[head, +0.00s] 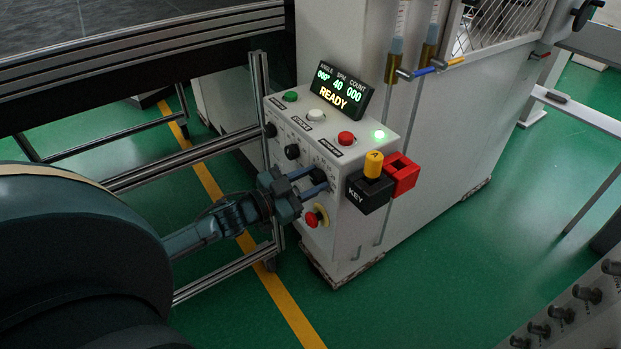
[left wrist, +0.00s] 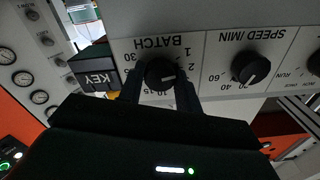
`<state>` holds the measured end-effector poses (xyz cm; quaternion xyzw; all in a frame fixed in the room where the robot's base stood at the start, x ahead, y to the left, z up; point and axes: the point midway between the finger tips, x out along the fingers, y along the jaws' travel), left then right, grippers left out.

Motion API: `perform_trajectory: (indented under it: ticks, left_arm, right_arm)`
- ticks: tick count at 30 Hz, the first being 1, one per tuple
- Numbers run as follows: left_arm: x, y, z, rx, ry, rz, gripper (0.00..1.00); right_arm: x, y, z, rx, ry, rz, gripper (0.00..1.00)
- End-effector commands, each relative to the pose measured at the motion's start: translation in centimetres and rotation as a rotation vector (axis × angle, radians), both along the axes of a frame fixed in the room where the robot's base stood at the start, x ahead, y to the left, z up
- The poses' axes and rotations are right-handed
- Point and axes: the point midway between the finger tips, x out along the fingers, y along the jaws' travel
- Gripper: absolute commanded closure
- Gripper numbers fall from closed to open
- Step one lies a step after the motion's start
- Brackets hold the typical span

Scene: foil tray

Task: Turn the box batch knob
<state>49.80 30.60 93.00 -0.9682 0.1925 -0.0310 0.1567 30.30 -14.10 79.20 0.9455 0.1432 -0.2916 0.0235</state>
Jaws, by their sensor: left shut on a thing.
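The control box (head: 345,235) is pale, with its knobs on the side facing me. The black batch knob (left wrist: 160,74) shows upside down in the left wrist view under the BATCH label. A pale mark shows on its right half; the exact number it points at is hard to tell. My left gripper (head: 318,181) reaches the box's knob face from the left. Its two fingers stand on either side of the batch knob in the left wrist view and are shut on it. In the head view the fingers hide the knob. My right gripper is not in view.
The speed knob (left wrist: 250,67) is close beside the batch knob. A red stop button (head: 312,219) sits just below my left gripper. A black KEY block (head: 369,194) sticks out at the box's right. A READY display (head: 341,91) stands on top. Metal rails (head: 190,153) run at left.

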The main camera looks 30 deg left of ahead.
Motion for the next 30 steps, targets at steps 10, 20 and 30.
perform_trajectory:
  ticks: [10,20,30]
  left_arm:
    - [0.01,-0.01,0.05,0.153,-0.064,0.000,0.89]
    - [0.01,-0.01,0.03,0.188,-0.079,0.000,0.89]
    - [0.01,-0.01,0.03,0.187,-0.079,0.000,0.58]
  right_arm:
    - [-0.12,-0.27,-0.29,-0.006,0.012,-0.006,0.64]
    - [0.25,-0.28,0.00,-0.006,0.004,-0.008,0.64]
    - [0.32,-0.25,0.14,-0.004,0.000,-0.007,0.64]
